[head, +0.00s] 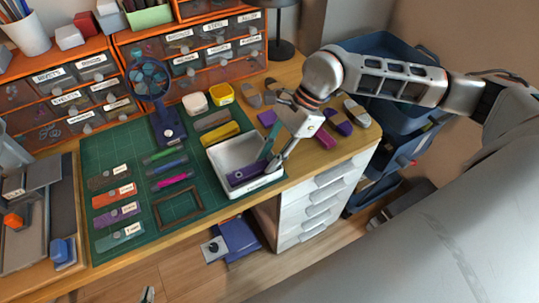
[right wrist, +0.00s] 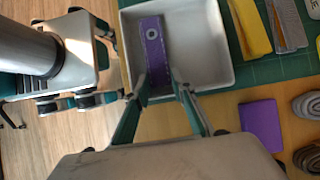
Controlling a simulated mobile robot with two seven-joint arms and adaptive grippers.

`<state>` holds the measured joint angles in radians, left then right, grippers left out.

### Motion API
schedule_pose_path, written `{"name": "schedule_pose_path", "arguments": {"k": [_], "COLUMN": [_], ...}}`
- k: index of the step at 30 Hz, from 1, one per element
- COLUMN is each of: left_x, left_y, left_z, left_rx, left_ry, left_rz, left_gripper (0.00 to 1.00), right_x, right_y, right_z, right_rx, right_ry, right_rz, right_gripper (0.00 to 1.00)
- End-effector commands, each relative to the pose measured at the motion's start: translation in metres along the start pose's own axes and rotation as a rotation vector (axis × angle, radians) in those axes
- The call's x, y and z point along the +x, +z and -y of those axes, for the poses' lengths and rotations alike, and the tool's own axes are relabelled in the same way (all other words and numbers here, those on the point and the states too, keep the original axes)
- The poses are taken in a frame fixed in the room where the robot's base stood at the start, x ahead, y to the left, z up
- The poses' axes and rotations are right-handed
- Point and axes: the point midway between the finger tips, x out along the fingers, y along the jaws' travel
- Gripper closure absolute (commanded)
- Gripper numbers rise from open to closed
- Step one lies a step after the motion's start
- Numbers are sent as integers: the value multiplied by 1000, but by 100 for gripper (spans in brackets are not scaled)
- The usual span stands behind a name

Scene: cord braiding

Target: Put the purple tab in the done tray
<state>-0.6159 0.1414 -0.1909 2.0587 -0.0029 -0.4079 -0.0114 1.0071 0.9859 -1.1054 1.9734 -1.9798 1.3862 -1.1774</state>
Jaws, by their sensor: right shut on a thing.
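The purple tab (head: 245,173) has a round eyelet and is inside the white tray (head: 222,153), near its front wall. I take this tray to be the done tray; the label on its front is too small to read. My right gripper (head: 270,162) reaches down into the tray and is shut on the tab's right end. In the right wrist view the tab (right wrist: 152,45) runs out from between the fingers, over the tray floor (right wrist: 203,50). I cannot tell whether it touches the floor. My left gripper (head: 148,294) barely shows at the bottom edge; its fingers are unclear.
A green cutting mat (head: 130,150) holds labelled strips, pens, a brown frame (head: 178,207) and a blue magnifier stand (head: 167,125). Yellow and grey pieces lie behind the tray. Purple pieces and rolled cords lie to its right. Orange drawer units (head: 185,50) stand behind.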

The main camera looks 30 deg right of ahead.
Motion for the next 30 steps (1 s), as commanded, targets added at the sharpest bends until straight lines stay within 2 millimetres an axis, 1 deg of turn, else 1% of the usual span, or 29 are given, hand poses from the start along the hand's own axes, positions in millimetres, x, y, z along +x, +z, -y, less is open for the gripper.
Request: {"name": "schedule_pose_path", "arguments": {"k": [1, 2, 11, 14, 16, 20, 24, 30], "left_x": [0, 0, 0, -1, 0, -1, -2, -3], "left_y": [2, 1, 1, -1, -1, -1, -2, -5], "left_z": [0, 0, 0, 1, 1, 1, 1, 0], "left_rx": [0, 0, 0, 0, 0, -1, -3, -6], "left_ry": [1, 0, 0, -1, -1, -1, 0, 1], "left_rz": [2, 1, 2, -1, 0, 0, 0, -5], "left_gripper": [100, 100, 100, 100, 100, 100, 100, 100], "right_x": [3, 2, 1, -3, -9, -31, -61, -98], "right_y": [-2, -1, -1, 1, 1, 0, 1, 1], "right_z": [0, 0, 0, 0, 0, 1, 1, 1], "right_rx": [1, 1, 1, 0, 2, 1, 1, 1], "right_ry": [2, 1, 1, 0, -1, -3, -4, -3], "right_rz": [0, 0, 0, -1, -1, -2, -2, -2], "right_gripper": [92, 69, 69, 69, 69, 69, 69, 69]}}
